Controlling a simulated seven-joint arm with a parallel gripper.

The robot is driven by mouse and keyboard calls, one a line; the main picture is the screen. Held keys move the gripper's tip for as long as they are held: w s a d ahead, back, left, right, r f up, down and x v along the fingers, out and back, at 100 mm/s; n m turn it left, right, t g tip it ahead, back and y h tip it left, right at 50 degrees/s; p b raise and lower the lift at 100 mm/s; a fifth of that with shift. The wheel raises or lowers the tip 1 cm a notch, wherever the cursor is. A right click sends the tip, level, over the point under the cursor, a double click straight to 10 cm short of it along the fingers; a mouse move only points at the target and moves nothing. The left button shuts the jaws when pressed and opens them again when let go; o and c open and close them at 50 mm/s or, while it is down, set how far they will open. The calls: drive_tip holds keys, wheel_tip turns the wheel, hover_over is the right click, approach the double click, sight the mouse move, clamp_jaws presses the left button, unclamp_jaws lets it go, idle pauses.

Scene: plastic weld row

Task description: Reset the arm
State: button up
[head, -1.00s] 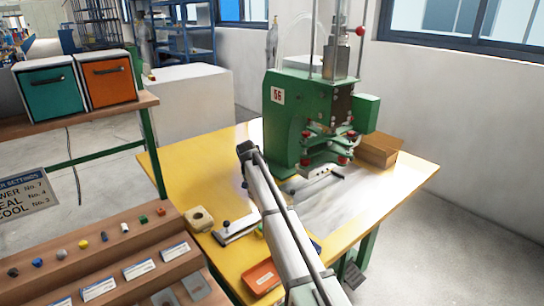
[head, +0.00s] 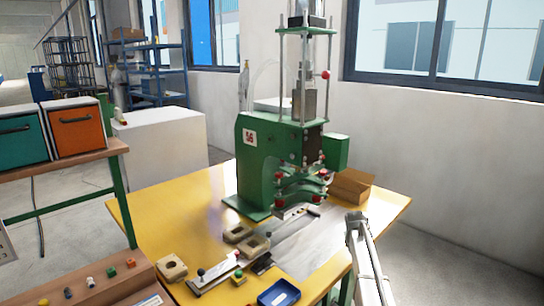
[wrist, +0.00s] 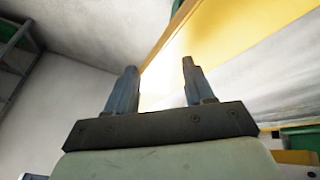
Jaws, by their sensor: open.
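My gripper shows in the wrist view (wrist: 158,68), its two fingers apart with nothing between them. In the head view, my arm rises from the bottom right and its end (head: 357,217) stands by the right front part of the yellow table (head: 150,215). The fingers are too small to make out there. The arm's end is apart from the green welding press (head: 262,165) and to its right and front. In the wrist view, the yellow table edge (wrist: 215,45) runs diagonally beyond the fingers.
A cardboard box (head: 352,186) sits right of the press. Beige blocks (head: 172,267), a metal plate fixture (head: 215,274) and a blue tray (head: 279,293) lie on the table's front. A wooden stepped rack (head: 110,284) with small coloured pieces stands at lower left.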

drive_tip(key=s+d+f, duration=0.3)
drive_tip(key=s+d, duration=0.2)
drive_tip(key=d, duration=0.5)
drive_tip(key=s+f+g, duration=0.1)
drive_tip(key=s+f, duration=0.3)
drive_tip(key=f, duration=0.1)
drive_tip(key=s+a+f+g+y, duration=0.1)
drive_tip(key=s+a+f+g, duration=0.1)
drive_tip(key=s+a+f, duration=0.85)
drive_tip(key=s+a+f+g+y, duration=0.1)
drive_tip(key=s+a+f+g, duration=0.2)
drive_tip(key=s+a+f, duration=0.8)
drive_tip(key=s+a+f+g, duration=0.1)
drive_tip(key=s+a+f, duration=0.1)
drive_tip(key=s, duration=1)
drive_tip(key=s+a+f+n+g, duration=0.1)
drive_tip(key=s+a+f+g, duration=0.1)
drive_tip(key=s, duration=1)
drive_tip(key=s+a+f+g+y, duration=0.1)
drive_tip(key=s+a+f+g, duration=0.1)
drive_tip(key=s, duration=1)
drive_tip(key=shift+s+a+f, duration=0.2)
drive_tip(key=shift+f, duration=0.1)
